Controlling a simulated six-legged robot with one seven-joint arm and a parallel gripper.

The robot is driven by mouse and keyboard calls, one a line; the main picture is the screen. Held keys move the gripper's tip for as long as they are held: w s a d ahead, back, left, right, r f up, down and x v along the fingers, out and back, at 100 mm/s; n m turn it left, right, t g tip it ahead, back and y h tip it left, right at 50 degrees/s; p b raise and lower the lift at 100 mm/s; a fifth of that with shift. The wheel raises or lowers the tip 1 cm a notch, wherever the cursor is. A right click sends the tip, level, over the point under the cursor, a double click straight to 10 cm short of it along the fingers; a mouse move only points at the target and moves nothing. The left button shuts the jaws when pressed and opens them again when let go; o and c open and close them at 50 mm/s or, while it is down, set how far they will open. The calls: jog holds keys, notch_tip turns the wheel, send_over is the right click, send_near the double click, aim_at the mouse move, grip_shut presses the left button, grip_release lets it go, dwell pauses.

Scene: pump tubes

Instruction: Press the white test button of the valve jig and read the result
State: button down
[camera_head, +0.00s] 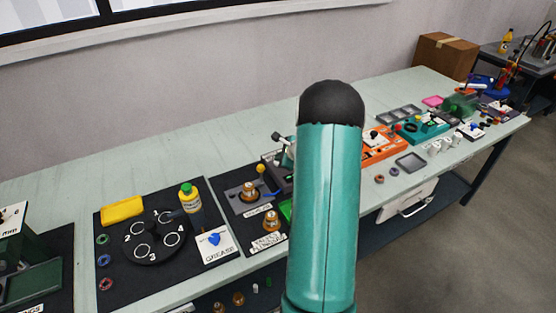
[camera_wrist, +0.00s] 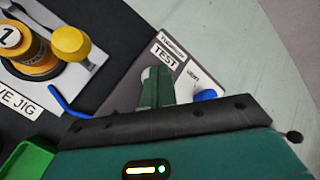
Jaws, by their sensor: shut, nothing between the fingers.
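The valve jig shows in the wrist view, with its yellow ball knob (camera_wrist: 70,43) and a brass valve marked 1 (camera_wrist: 28,50) on a light plate. Beside it is a grey panel with a TEST label (camera_wrist: 163,55). The white test button (camera_wrist: 147,73) shows in part below that label. My gripper (camera_wrist: 153,78) is shut and empty, its green fingers pointing at the button and overlapping it; I cannot tell whether they touch or press it. In the head view, the jig (camera_head: 236,196) is left of my arm, which hides my gripper. I can make out no result light on the panel.
A blue knob (camera_wrist: 205,95) is close right of my fingers. A green tray (camera_wrist: 22,160) lies at lower left. In the head view, a second brass valve (camera_head: 271,220), a yellow-labelled bottle (camera_head: 189,198) and a black dial (camera_head: 152,242) stand left. The table's back strip is clear.

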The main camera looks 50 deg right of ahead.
dwell(0.4)
jog(key=shift+r, duration=0.45)
jog(key=shift+r, duration=3)
